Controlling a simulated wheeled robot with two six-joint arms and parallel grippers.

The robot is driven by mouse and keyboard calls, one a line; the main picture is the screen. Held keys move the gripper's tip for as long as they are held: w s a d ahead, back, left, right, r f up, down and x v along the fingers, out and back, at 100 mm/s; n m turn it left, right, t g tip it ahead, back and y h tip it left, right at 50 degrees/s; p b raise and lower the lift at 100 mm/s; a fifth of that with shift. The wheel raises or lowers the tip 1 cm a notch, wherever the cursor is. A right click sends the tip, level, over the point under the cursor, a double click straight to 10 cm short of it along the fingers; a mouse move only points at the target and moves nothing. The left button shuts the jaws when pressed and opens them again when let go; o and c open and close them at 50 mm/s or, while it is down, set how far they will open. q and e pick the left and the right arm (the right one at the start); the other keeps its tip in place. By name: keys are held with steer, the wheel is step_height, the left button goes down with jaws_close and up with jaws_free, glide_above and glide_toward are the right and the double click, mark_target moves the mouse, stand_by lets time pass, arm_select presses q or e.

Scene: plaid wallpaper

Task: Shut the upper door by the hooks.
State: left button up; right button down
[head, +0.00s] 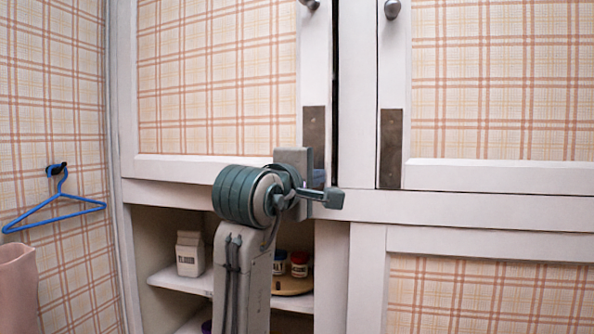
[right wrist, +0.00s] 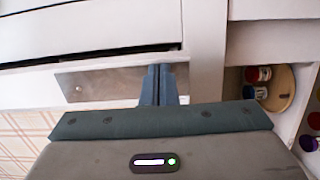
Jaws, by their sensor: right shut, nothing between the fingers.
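The upper door by the hooks (head: 218,70) is the left upper cabinet door, white-framed with a plaid panel. A dark gap runs along its right edge, so it looks slightly ajar. Its metal plate (head: 314,130) is low on that edge, and the plate also shows in the right wrist view (right wrist: 100,84). A black hook (head: 56,169) is on the left wall. My right gripper (head: 318,178) is shut and empty at the door's lower right corner. In the right wrist view, its fingertips (right wrist: 160,72) overlap the plate; I cannot tell whether they touch. My left gripper is out of view.
A blue hanger (head: 60,208) hangs from the hook, above a pink object (head: 16,285). The right upper door (head: 500,80) is beside the gap. Below, an open shelf (head: 180,281) holds a white carton (head: 190,253) and small jars (head: 299,263).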

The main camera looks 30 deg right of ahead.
mark_target(330, 170)
steer(key=w+d+t, duration=0.1)
steer(key=d, duration=0.1)
steer(key=w+d+n+t+y, duration=0.1)
steer(key=w+d, duration=0.1)
steer(key=w+d+n+t+y+p, duration=0.1)
steer(key=d, duration=0.2)
steer(key=shift+w+d, duration=0.1)
steer(key=shift+w, duration=0.15)
steer(key=shift+r+n, duration=0.2)
steer(key=shift+n, duration=0.1)
steer(key=shift+r+t, duration=0.25)
steer(key=shift+t, duration=0.25)
